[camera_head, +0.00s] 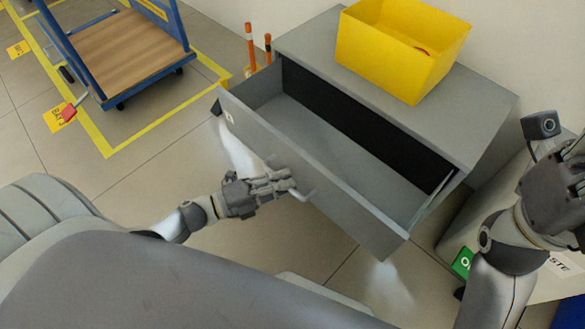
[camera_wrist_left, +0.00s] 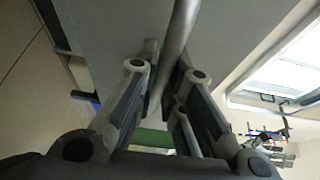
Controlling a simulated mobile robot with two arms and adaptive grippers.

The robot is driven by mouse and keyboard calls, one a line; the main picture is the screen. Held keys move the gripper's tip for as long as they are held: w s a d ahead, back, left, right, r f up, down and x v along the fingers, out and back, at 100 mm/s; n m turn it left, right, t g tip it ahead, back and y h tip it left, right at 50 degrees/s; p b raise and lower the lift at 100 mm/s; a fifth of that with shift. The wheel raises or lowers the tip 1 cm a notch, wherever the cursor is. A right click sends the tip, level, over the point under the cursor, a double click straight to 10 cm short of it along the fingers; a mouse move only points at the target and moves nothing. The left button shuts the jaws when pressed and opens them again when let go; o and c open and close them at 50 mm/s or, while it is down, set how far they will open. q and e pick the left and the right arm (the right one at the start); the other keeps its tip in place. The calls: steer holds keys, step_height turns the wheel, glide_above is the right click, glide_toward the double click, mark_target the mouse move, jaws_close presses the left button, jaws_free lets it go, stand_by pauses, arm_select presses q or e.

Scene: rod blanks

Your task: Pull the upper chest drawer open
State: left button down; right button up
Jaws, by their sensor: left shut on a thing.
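The grey chest (camera_head: 440,118) stands at the right in the head view. Its upper drawer (camera_head: 312,178) is pulled well out, and its empty inside shows. My left gripper (camera_head: 290,186) is at the drawer front, shut on the bar handle (camera_head: 304,194). In the left wrist view the handle (camera_wrist_left: 178,45) runs between the two fingers (camera_wrist_left: 166,82). My right gripper (camera_head: 560,180) is at the right edge of the head view, away from the chest front; its fingers do not show clearly.
A yellow bin (camera_head: 395,50) stands on the chest top. A blue cart (camera_head: 130,50) with a wooden deck stands at the upper left inside yellow floor lines. Orange-topped posts (camera_head: 250,45) stand behind the chest. A green sign (camera_head: 462,262) is at the lower right.

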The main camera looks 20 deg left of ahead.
arm_select(q)
steer(key=shift+s+a, duration=0.15)
steer(key=shift+s, duration=0.25)
steer(key=c, duration=1.5)
jaws_free()
steer(key=v, duration=1.2)
